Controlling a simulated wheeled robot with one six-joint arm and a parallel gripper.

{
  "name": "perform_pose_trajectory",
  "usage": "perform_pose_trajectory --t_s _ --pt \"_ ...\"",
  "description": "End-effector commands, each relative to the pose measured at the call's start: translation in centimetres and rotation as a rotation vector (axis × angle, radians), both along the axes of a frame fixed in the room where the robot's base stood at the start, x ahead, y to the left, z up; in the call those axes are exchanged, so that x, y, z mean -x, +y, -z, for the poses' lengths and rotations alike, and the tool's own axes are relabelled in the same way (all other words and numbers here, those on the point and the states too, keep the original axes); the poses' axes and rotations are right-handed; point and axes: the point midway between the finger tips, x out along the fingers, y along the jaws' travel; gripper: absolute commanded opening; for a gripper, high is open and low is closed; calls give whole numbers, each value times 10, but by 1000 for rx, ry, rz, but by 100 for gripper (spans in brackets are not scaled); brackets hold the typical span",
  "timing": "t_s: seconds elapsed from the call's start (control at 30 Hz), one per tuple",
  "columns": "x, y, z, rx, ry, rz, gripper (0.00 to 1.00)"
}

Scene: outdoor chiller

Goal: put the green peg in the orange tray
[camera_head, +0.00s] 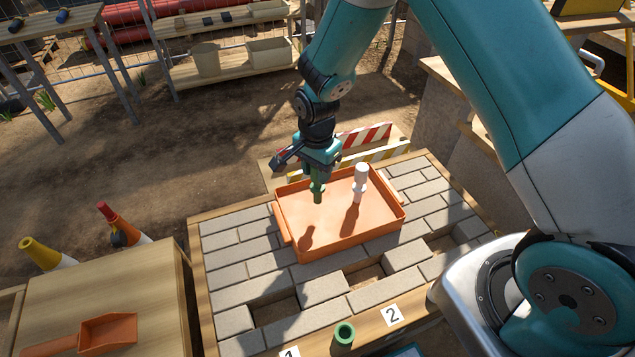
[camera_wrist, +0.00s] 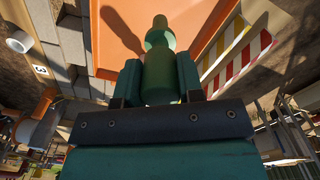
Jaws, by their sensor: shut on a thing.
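The green peg (camera_head: 318,193) is held upright in my gripper (camera_head: 318,176), its lower end above the floor of the orange tray. In the wrist view the green peg (camera_wrist: 159,55) sits between the two fingers of my gripper (camera_wrist: 160,78). The orange tray (camera_head: 345,247) rests on the grey paving bricks; part of it also fills the top of the wrist view (camera_wrist: 205,22). A white peg (camera_head: 360,184) stands upright inside the tray, to the right of the green peg. A second green piece (camera_head: 344,334), round and hollow-topped, stands at the front edge.
The brick-covered table (camera_head: 235,263) has open gaps near its front and tags marked 1 and 2 (camera_head: 392,315). Red-white striped boards (camera_head: 365,136) stand behind the tray. An orange scoop (camera_head: 107,331) lies on the wooden table at left, with cones (camera_head: 45,252) beyond it.

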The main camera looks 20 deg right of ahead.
Motion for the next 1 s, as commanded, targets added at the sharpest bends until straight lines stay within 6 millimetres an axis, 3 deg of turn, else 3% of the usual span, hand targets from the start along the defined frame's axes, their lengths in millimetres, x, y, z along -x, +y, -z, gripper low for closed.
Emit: perform_pose_trajectory --t_s 0.4,0.8,0.83,0.93,1.0 --pt "0 -1 48 0 0 1 0" --pt "0 -1 56 -1 -1 1 0" --pt "0 -1 56 -1 -1 1 37" --pt "0 -1 55 -1 -1 1 60" --pt "0 -1 55 -1 -1 1 60"
